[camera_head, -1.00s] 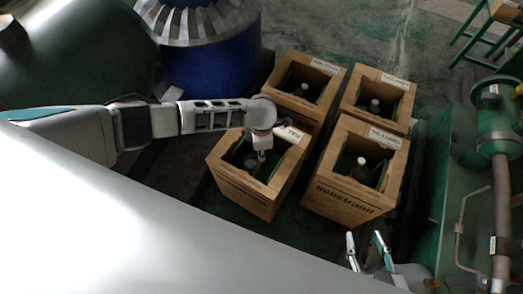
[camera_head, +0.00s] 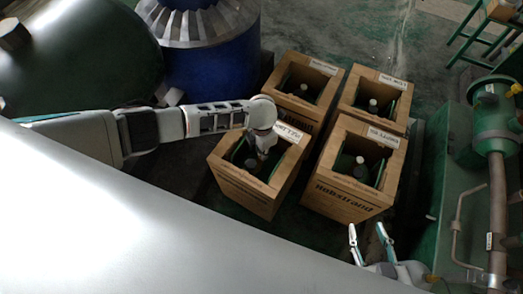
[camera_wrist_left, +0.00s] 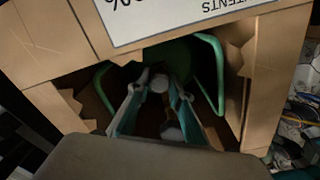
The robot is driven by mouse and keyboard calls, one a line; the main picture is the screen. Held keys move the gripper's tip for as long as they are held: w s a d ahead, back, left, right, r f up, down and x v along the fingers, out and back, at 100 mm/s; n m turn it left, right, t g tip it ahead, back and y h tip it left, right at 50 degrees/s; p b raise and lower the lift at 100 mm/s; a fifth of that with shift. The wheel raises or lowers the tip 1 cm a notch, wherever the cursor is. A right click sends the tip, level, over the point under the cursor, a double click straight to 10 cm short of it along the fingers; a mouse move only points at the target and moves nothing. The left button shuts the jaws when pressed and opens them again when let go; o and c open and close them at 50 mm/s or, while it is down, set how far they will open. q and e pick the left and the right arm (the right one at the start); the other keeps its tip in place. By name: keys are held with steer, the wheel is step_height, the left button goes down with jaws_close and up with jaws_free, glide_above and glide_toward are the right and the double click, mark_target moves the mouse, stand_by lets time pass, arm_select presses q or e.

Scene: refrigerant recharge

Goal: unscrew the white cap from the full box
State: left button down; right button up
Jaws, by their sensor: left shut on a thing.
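The front left wooden box (camera_head: 245,190) has a white label (camera_head: 290,133) on its rim, too small to read surely. My left gripper (camera_head: 262,152) reaches down into this box from above. The cap's threads and the container below are hidden in shadow. A second pale round top (camera_wrist_left: 172,131) shows nearer the camera between the fingers. My right gripper (camera_head: 368,232) is open and empty at the bottom right, away from the boxes.
Other open boxes with bottles stand close by: front right (camera_head: 345,195), back right (camera_head: 378,100) and back left (camera_head: 302,90). A blue drum (camera_head: 212,65) stands behind. Green pipework (camera_head: 497,120) is at the right. The box's walls leave little room around my left gripper.

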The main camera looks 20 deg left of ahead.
arm_select(q)
steer(key=shift+n, duration=0.8)
steer(key=shift+a+f+n, duration=0.1)
steer(key=shift+n, duration=0.3)
arm_select(e)
steer(key=shift+w+r, duration=0.35)
steer(key=shift+r, duration=0.25)
arm_select(q)
steer(key=shift+s, duration=0.1)
steer(key=shift+n+p, duration=0.45)
steer(key=shift+n, duration=1.35)
arm_select(e)
steer(key=shift+w+r, duration=0.3)
steer(key=shift+r, duration=0.4)
